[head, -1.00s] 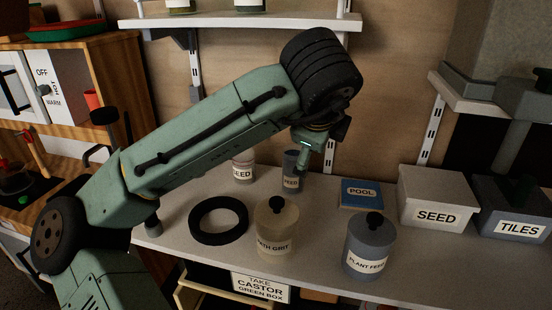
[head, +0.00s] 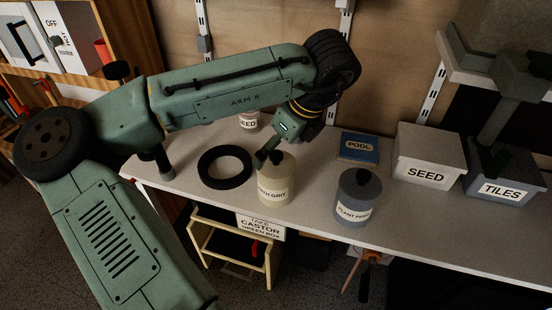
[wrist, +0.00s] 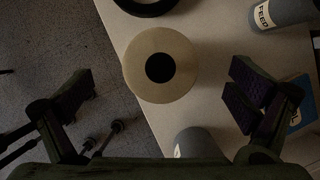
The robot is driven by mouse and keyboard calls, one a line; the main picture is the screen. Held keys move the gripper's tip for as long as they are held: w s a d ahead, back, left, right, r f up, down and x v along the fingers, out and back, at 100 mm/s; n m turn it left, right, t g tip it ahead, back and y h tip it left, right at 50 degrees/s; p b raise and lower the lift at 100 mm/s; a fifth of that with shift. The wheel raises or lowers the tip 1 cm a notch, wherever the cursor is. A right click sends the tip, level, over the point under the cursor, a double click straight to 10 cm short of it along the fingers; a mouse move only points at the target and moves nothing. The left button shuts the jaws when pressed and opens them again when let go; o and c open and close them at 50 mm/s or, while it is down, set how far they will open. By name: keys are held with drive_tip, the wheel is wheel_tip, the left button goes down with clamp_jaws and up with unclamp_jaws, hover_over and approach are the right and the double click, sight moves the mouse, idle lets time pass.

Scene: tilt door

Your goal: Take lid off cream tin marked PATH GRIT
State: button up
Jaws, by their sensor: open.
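The cream tin marked PATH GRIT (head: 275,188) stands upright on the pale bench (head: 325,200) with its lid on. In the wrist view I look down on its round cream lid (wrist: 137,72) and the dark knob (wrist: 160,67) at its middle. In the head view the knob (head: 276,158) is partly behind my gripper. My gripper (head: 268,158) hangs just above the lid. In the wrist view my gripper (wrist: 158,108) is open and empty, its two fingers wide apart.
A black ring (head: 224,181) lies to the left. SEED (head: 427,165) and TILES (head: 500,180) bins stand at the far right.

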sight(276, 154)
drive_tip(key=shift+x, duration=1.55)
drive_tip(key=shift+c, duration=0.2)
